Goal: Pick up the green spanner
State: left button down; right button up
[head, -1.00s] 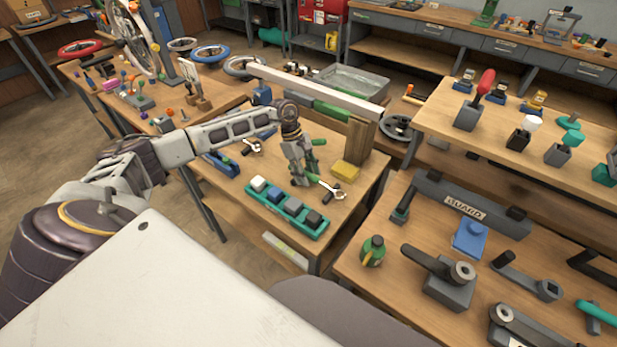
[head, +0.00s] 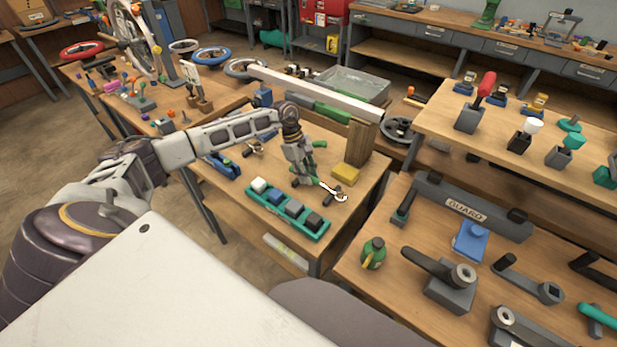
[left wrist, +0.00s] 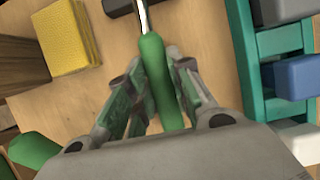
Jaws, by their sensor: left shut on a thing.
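The green spanner has a green handle and a bright metal open end. In the head view the spanner (head: 331,190) lies by my left gripper at the right part of the middle bench, its metal end pointing right. In the left wrist view the green handle (left wrist: 155,70) runs between the two fingers. My left gripper (head: 307,181) points down and is shut on the handle; its fingers also show in the left wrist view (left wrist: 158,95). I cannot tell whether the spanner is clear of the bench top. My right gripper is not in view.
A teal tray (head: 262,207) with several coloured blocks stands just in front of the gripper. A yellow block (head: 345,173) and a wooden upright (head: 358,143) stand close behind it. Another green-handled item (left wrist: 35,150) lies nearby. A dark piece (head: 329,199) lies beside the spanner.

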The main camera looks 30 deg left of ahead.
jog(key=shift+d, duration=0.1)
pick_arm(q)
jog(key=shift+r, duration=0.1)
jog(key=shift+r+p, duration=0.3)
jog(key=shift+p, duration=0.2)
notch_tip(320, 180, up, 9)
jog(key=shift+f+b, duration=0.15)
jog(key=shift+b, duration=0.35)
jog(key=shift+r, duration=0.5)
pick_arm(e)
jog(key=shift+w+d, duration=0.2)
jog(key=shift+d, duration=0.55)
